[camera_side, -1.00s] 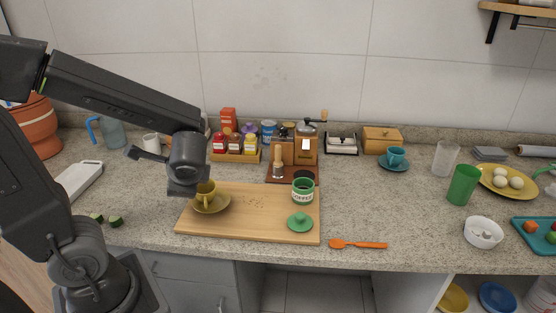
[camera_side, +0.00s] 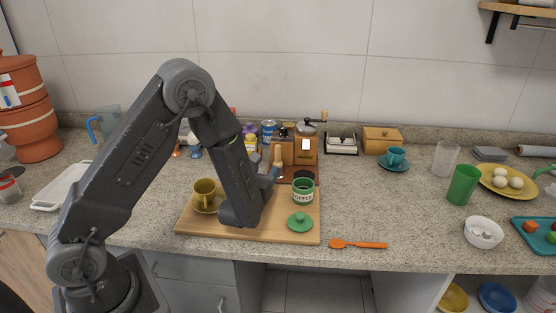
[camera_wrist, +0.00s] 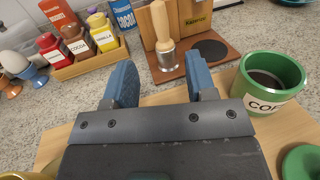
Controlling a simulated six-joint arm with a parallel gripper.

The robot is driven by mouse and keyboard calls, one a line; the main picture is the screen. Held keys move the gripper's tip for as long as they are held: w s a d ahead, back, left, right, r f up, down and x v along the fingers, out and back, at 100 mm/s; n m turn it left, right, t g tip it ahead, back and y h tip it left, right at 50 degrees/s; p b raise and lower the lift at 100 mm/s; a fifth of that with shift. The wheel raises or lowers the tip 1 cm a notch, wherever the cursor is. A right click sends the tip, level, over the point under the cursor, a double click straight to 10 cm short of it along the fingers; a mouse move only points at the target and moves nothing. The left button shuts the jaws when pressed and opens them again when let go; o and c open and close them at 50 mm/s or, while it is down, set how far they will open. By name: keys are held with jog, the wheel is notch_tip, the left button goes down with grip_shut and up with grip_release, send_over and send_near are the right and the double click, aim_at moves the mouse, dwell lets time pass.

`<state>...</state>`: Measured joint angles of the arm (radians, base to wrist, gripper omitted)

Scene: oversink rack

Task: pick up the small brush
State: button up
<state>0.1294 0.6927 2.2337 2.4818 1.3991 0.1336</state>
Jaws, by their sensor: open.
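A small upright thing with a pale wooden handle and a grey lower end (camera_side: 277,155) stands on the brown board by the coffee grinder. It seems to be the small brush, but I cannot make out bristles. In the wrist view it (camera_wrist: 161,30) is just beyond my fingertips, slightly right of centre between them. My gripper (camera_wrist: 162,84) is open, with its blue fingers apart and nothing between them. In the side view my gripper (camera_side: 271,180) is low over the cutting board, pointing toward the wooden-handled thing.
The green coffee canister (camera_wrist: 269,84) is close right of my fingers. The grinder (camera_side: 306,145) stands behind. A spice rack (camera_wrist: 88,60) is at the left. A yellow cup (camera_side: 204,190) and green lid (camera_side: 300,221) are on the cutting board (camera_side: 272,235). An orange spoon (camera_side: 358,244) lies right.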

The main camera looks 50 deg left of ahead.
aim_at(277, 154)
jog(key=x, duration=1.2)
jog(key=shift+w+r, duration=0.15)
grip_shut()
